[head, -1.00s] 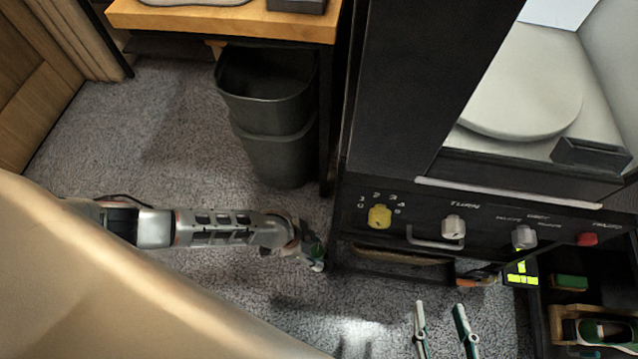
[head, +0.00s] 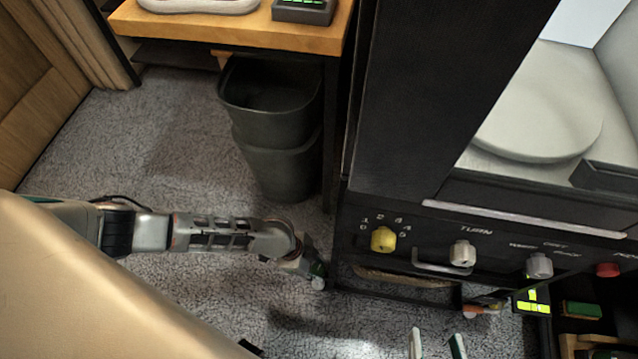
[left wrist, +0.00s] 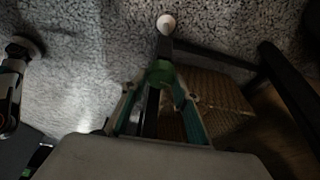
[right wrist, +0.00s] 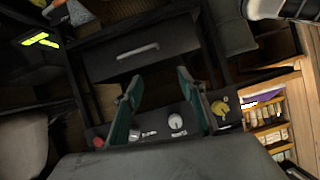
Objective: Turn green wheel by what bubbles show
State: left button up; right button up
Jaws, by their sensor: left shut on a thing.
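The green wheel (left wrist: 160,73) sits on a black leg of the machine (left wrist: 152,108), between my left fingers in the left wrist view; a pale round foot (left wrist: 166,23) is at the leg's end. In the head view my left gripper (head: 313,270) is low at the machine's front left corner, shut on the wheel and partly hiding it. The level's two yellow-green vials (head: 533,301) glow at right angles under the machine; they also show in the right wrist view (right wrist: 40,40). Their bubbles are too small to read. My right gripper (head: 437,345) is open and empty before the machine.
The machine's front panel carries a yellow knob (head: 383,239), white knobs (head: 462,253) and a red button (head: 608,270). A dark bin (head: 275,135) stands under the wooden table (head: 230,30). Carpet (head: 170,130) is clear to the left. A green block (head: 582,310) lies at lower right.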

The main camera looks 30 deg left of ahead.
pick_arm(q)
jog(key=shift+s+a+f+m, duration=0.1)
jog(key=shift+s+f+m, duration=0.2)
jog(key=shift+m, duration=0.2)
jog(key=shift+w+r+m+g+b, duration=0.15)
jog(key=shift+m+g+b, duration=0.25)
jog(key=shift+m+b, duration=0.2)
jog(key=shift+w, duration=0.1)
pick_arm(e)
jog(key=a+m, duration=0.2)
jog(key=shift+s+a+r+t, duration=0.1)
jog(key=shift+s+a+t, duration=0.05)
jog(key=shift+a+t, duration=0.15)
pick_arm(q)
jog(key=shift+r, duration=0.1)
jog(key=o, duration=1.1)
jog(key=shift+r, duration=0.1)
pick_arm(e)
jog(key=shift+s, duration=0.1)
